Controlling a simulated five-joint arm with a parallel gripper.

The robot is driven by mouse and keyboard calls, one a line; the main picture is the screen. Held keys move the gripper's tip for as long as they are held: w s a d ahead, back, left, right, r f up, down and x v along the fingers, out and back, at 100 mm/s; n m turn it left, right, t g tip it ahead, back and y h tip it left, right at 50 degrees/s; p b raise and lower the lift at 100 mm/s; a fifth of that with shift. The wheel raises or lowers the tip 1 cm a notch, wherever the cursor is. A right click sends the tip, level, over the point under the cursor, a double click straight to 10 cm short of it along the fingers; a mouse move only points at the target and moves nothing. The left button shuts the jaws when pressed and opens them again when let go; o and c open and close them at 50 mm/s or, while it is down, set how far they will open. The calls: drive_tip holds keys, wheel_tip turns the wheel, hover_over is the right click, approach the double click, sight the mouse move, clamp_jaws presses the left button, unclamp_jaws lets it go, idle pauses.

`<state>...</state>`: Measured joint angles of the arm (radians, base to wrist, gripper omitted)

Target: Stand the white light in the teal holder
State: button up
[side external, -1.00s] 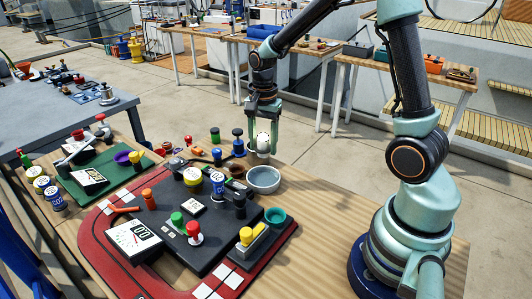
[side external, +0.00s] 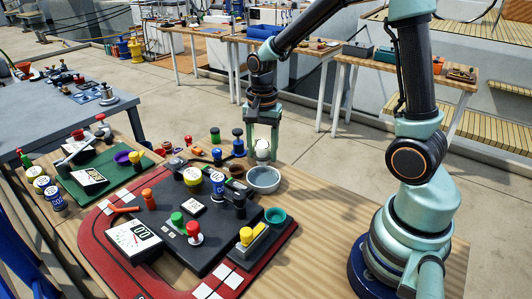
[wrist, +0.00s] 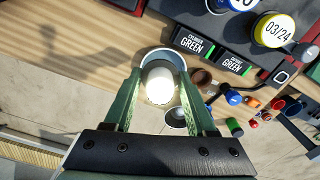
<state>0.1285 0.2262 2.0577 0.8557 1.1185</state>
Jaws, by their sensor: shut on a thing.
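The white light (side external: 262,148) is a rounded pale bulb between the fingers of my gripper (side external: 262,158), just behind the grey bowl. In the wrist view the white light (wrist: 158,84) sits between the two green fingers of my gripper (wrist: 158,75), which are shut on it. I cannot tell whether its base touches the table. The teal holder (side external: 275,214) is a small round open cup on the red mat's right corner, nearer the camera than my gripper. It does not show in the wrist view.
The grey bowl (side external: 263,180) stands close to the light. A yellow-knobbed block (side external: 250,238) is beside the teal holder, and a dark panel (side external: 190,240) carries several knobs. Blue and green pieces (side external: 238,141) stand left of my gripper. Bare wood (side external: 325,215) lies right of the holder.

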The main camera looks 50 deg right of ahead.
drive_tip(key=s+a+n, duration=0.3)
drive_tip(key=s+a, duration=0.5)
drive_tip(key=s, duration=0.2)
drive_tip(key=shift+w+a+f, duration=0.1)
drive_tip(key=shift+f, duration=2.9)
drive_tip(key=shift+f, duration=0.1)
drive_tip(key=shift+r, duration=0.6)
drive_tip(key=shift+f, duration=0.8)
drive_tip(key=shift+r, duration=0.25)
drive_tip(key=shift+r, duration=0.6)
